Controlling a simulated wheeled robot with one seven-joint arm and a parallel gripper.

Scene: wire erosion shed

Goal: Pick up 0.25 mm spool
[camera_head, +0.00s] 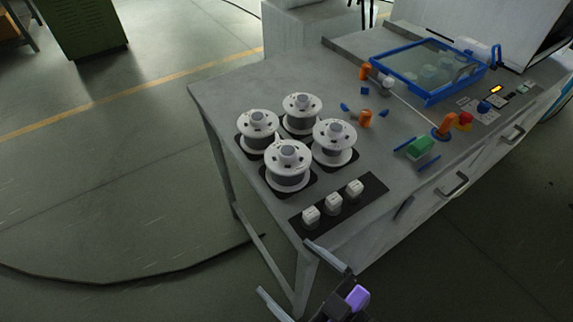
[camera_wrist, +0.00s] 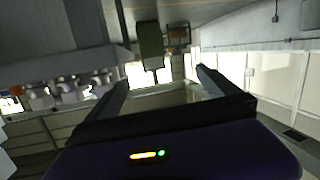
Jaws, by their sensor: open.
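Several white spools with dark grey winding stand on black square pads at the left end of the grey table (camera_head: 225,92). They are a front spool (camera_head: 288,166), a left spool (camera_head: 258,131), a back spool (camera_head: 302,114) and a right spool (camera_head: 334,142). I cannot read any size on them, so I cannot tell which is the 0.25 mm spool. My gripper (camera_head: 305,275) is open and empty, in front of the table's near edge and apart from the spools. In the wrist view the fingers (camera_wrist: 160,85) are spread, with nothing between them.
A black strip (camera_head: 374,190) with white knobs or small blocks (camera_head: 333,203) lies between the spools and the near edge. A blue-framed tray (camera_head: 428,70), orange parts (camera_head: 446,124) and a green block (camera_head: 420,146) stand further right.

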